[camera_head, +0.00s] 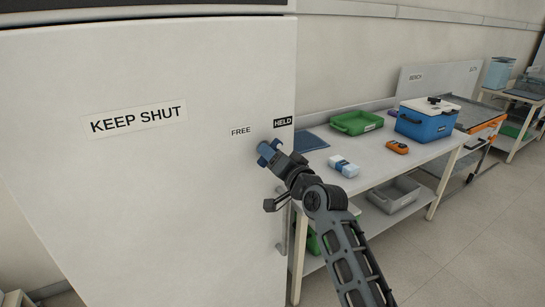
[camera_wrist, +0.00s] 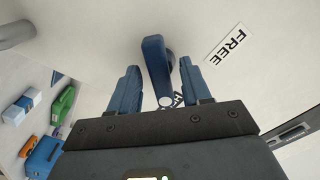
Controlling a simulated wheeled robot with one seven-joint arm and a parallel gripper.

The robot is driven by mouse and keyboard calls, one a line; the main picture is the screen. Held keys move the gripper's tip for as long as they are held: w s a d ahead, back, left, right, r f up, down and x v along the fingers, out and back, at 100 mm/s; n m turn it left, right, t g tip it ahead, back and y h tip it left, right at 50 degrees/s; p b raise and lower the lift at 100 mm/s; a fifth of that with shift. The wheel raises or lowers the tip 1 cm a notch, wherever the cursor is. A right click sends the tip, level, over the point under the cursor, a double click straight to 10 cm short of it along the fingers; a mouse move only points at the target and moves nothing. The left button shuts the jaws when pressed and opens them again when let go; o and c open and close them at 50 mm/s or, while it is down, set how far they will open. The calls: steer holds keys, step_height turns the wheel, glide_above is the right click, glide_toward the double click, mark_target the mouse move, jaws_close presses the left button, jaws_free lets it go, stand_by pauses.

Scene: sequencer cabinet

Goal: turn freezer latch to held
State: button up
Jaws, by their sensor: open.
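The freezer door (camera_head: 150,200) is a large white panel at the left in the head view. It bears a FREE label (camera_head: 240,131) and, to the right near its edge, a black HELD label (camera_head: 283,122). My gripper (camera_head: 268,152) is at the door just below these labels. In the wrist view, the blue latch (camera_wrist: 155,62) stands between my two open blue fingers, with a gap on each side. The FREE label also shows right of the latch (camera_wrist: 227,45). The HELD label is mostly hidden behind the latch and fingers. In the head view my gripper hides the latch.
A KEEP SHUT sign (camera_head: 135,119) is on the door. Right of it stands a white bench (camera_head: 385,165) with a green tray (camera_head: 357,122), a blue cooler box (camera_head: 425,122), an orange device (camera_head: 397,147) and a blue-and-white box (camera_head: 344,166). Floor is free at the right.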

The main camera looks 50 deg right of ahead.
steer(key=b+v, duration=0.1)
steer(key=v, duration=0.6)
steer(key=shift+s, duration=0.3)
steer(key=shift+a, duration=0.15)
steer(key=s+a+f+n+g+y, duration=0.1)
steer(key=s+a+f+n, duration=0.2)
steer(key=s+a+f, duration=0.45)
steer(key=s+a+f+n+g+y, duration=0.1)
steer(key=s+a+f+n, duration=0.3)
steer(key=s, duration=0.6)
steer(key=s+a+r+n+y, duration=0.1)
steer(key=s+a, duration=0.4)
steer(key=s, duration=0.5)
steer(key=s+a+r+n+y, duration=0.2)
steer(key=s+a+r+n, duration=0.2)
steer(key=s, duration=0.6)
steer(key=shift+a+g, duration=0.3)
steer(key=shift+a, duration=0.7)
steer(key=shift+s+r, duration=0.1)
steer(key=shift+r, duration=0.05)
steer(key=shift+c, duration=0.5)
